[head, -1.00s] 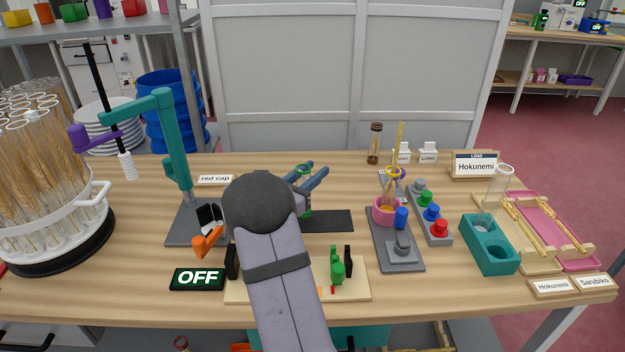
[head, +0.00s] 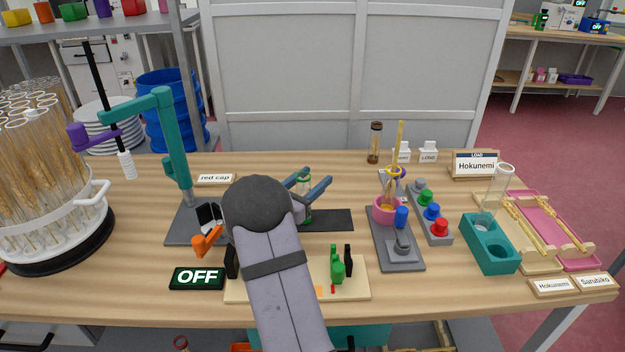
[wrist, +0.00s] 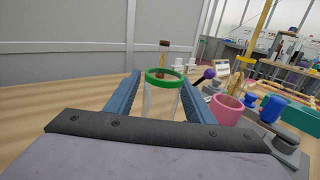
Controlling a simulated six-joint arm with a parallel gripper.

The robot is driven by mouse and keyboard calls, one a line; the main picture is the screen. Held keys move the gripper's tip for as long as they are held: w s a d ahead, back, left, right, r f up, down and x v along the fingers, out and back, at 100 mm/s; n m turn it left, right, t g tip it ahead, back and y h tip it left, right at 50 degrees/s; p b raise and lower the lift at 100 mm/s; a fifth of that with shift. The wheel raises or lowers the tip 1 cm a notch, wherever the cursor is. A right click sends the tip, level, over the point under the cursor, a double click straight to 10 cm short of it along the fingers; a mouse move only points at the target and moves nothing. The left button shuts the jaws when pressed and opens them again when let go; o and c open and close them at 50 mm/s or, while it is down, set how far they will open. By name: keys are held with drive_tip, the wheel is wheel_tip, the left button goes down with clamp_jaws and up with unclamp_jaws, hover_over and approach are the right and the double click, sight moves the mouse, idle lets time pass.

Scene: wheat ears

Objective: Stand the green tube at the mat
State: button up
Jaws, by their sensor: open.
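The green tube (head: 305,187), a clear tube with a green rim, stands upright at the black mat (head: 334,220), with its foot by the mat's left part. In the wrist view the tube (wrist: 161,98) is between the two blue fingers, its rim level with them. My gripper (head: 320,175) is open around the tube; the wrist view shows a gap between the tube and the left finger of my gripper (wrist: 163,76). My wrist and forearm hide the mat's left end.
A teal stand (head: 176,150) with an orange clip is on the left. A grey block with a pink cup (head: 383,212) stands right of the mat, beside coloured buttons (head: 432,211). A teal tube holder (head: 490,250) is farther right. A pale board (head: 355,287) lies in front.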

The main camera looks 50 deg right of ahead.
drive_tip(key=shift+r, duration=0.1)
drive_tip(key=s+a+b, duration=0.1)
drive_tip(key=a, duration=1.1)
drive_tip(key=shift+s, duration=0.3)
drive_tip(key=shift+r, duration=0.1)
